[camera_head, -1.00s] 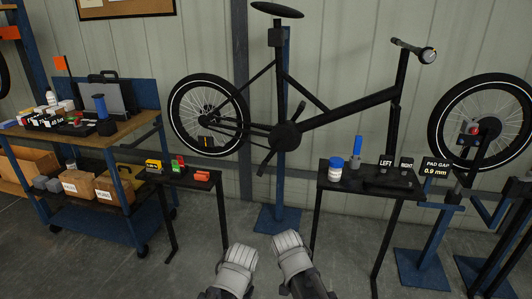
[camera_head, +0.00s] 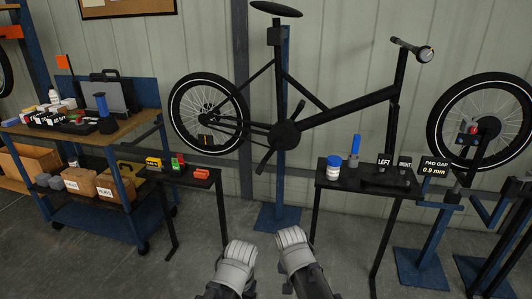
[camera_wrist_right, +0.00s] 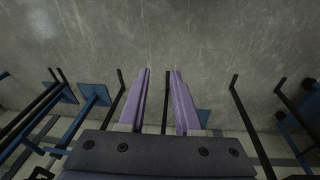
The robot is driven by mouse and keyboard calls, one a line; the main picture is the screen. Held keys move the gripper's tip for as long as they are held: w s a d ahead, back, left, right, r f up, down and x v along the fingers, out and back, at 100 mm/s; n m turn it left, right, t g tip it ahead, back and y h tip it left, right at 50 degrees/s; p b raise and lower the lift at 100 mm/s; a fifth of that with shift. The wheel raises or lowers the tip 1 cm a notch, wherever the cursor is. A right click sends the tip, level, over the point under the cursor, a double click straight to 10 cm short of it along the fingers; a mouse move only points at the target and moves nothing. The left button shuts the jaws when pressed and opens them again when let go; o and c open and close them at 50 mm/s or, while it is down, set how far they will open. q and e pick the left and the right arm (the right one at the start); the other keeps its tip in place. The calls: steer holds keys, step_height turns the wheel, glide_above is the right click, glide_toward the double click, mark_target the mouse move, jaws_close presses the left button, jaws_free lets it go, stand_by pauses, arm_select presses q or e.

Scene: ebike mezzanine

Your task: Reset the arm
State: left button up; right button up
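My left arm's grey-white end with the left gripper (camera_head: 240,250) shows at the bottom middle of the head view. Its fingers cannot be made out there. My right gripper (camera_head: 291,238) is just right of it, with a gap between the two. In the right wrist view the right gripper's two purple fingers (camera_wrist_right: 159,85) stand apart. Only grey floor and a thin dark bar show between them, and nothing is held. Both grippers are in front of the bike, over open floor.
A bike (camera_head: 340,110) hangs on a blue stand at the back. A small black table (camera_head: 205,182) stands left of my grippers and another (camera_head: 335,181) right, both carrying small items. A workbench (camera_head: 135,130) is at far left. The floor (camera_head: 190,270) around my grippers is clear.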

arm_select(q)
steer(key=shift+s+d+f+b, duration=0.1)
steer(key=shift+d+f+b, duration=0.3)
steer(key=shift+d, duration=0.4)
arm_select(e)
steer(key=shift+s+d+f, duration=0.15)
steer(key=shift+s, duration=0.5)
steer(key=shift+s+d+f, duration=0.15)
steer(key=shift+s+f, duration=0.05)
steer(key=shift+s, duration=0.45)
steer(key=shift+s+d+f, duration=0.15)
steer(key=shift+s, duration=0.5)
steer(key=s+a+n+g, duration=0.1)
steer(key=s+a+n, duration=0.2)
steer(key=s+n, duration=0.35)
arm_select(q)
step_height(320, 180, up, 16)
steer(key=s+m+p, duration=0.1)
steer(key=s+p, duration=0.1)
steer(key=p, duration=1.4)
steer(key=shift+d+r, duration=0.15)
steer(key=shift+d, duration=0.25)
arm_select(e)
step_height(320, 180, up, 16)
steer(key=w+n, duration=0.1)
steer(key=shift+a, duration=0.15)
